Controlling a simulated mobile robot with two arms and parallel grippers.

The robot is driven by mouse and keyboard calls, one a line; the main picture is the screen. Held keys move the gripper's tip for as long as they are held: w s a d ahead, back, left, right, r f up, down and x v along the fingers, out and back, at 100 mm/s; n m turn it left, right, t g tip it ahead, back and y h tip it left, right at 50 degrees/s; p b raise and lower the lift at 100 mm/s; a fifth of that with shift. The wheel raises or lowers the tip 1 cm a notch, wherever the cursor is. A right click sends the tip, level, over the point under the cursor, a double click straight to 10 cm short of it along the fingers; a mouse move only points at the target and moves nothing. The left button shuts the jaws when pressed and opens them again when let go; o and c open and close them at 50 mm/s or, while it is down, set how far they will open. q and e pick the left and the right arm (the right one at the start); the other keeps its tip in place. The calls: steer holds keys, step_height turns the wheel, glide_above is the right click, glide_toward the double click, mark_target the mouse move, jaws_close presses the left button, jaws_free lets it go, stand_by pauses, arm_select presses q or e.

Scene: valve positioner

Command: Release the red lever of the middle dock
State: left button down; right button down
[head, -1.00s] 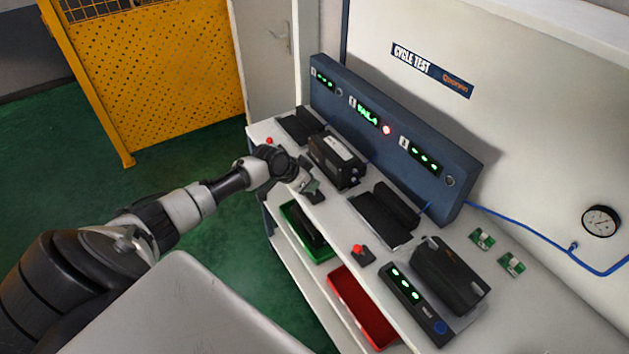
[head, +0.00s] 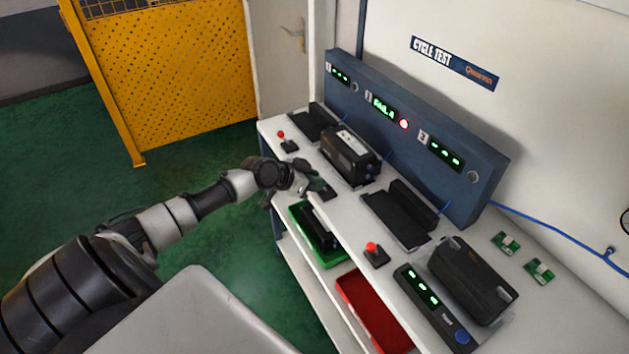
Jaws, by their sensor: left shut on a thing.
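The middle dock holds a black positioner (head: 348,158) with a pale label on top. The small black base (head: 324,190) of the middle lever sits in front of it, near the bench's front edge. My left gripper (head: 303,184) is at this base, shut on the lever. The red knob of this lever is hidden by the gripper. The middle display (head: 382,107) on the blue panel (head: 480,180) shows green text, with a red light (head: 404,124) beside it. My right gripper is not in view.
Red levers of the left dock (head: 282,135) and right dock (head: 372,250) stand either side. The left dock (head: 308,122) and right dock (head: 392,222) are empty. Green (head: 333,262) and red (head: 362,308) bins sit below the bench top.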

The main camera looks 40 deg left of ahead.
arm_select(q)
steer(key=c, duration=1)
jaws_free()
steer(key=shift+s, duration=0.1)
steer(key=shift+b+v, duration=0.5)
steer(key=shift+v, duration=4.8)
steer(key=shift+a, duration=0.1)
